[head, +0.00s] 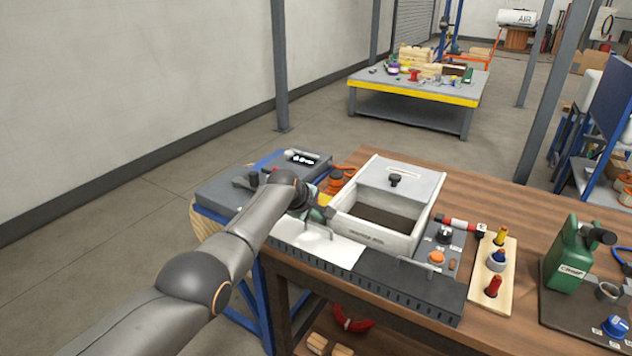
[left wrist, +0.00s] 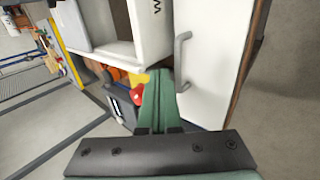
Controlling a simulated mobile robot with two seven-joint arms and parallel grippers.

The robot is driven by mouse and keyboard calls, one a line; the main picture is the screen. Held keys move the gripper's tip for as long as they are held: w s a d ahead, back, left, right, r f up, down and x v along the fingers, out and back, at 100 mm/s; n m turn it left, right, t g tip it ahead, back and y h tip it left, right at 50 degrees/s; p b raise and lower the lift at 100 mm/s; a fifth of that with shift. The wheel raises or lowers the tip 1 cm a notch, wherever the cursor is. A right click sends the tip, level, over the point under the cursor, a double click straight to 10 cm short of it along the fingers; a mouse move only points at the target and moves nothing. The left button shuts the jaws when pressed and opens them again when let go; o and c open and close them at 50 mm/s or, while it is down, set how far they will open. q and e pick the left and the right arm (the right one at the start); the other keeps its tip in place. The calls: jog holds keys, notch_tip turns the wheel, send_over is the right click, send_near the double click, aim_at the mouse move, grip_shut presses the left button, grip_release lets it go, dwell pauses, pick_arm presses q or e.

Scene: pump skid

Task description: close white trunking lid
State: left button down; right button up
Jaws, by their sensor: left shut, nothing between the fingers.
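The white trunking lid (head: 322,246) is a flat white panel with a small grey handle, over the left part of the dark slotted trunking (head: 410,293) along the bench's front edge. I cannot tell whether it lies fully down. In the left wrist view the white lid (left wrist: 205,70) and its grey handle (left wrist: 180,62) are close up. My left gripper (head: 315,214) is at the lid's back left; its green fingers (left wrist: 160,92) are shut and empty, just left of the handle. I cannot tell if they touch the lid. My right gripper is out of view.
A white open box (head: 372,238) stands right behind the trunking. A grey box (head: 228,190) lies to the left. A wooden block with coloured knobs (head: 508,262) and a green can (head: 571,250) stand on the right. A dark right section of trunking has its own handle.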

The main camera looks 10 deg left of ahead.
pick_arm(q)
notch_tip(320, 180, up, 6)
jog(key=s+p, duration=0.1)
jog(key=p, duration=0.4)
notch_tip(320, 180, up, 6)
send_over(316, 238)
jog(key=s, duration=0.1)
jog(key=s+a+f+m+y, duration=0.15)
jog(key=s+f+m, duration=0.25)
jog(key=s+f, duration=0.65)
jog(key=s+a+f+m, duration=0.3)
jog(key=s+f, duration=0.4)
jog(key=f, duration=0.7)
jog(key=s+d+f+m+t+h, duration=0.1)
jog(key=s+m, duration=0.8)
jog(key=s, duration=1.7)
notch_tip(316, 238, down, 2)
jog(key=shift+s+d+f+t, duration=0.1)
jog(key=shift+s+d+t, duration=0.2)
jog(key=shift+d, duration=0.35)
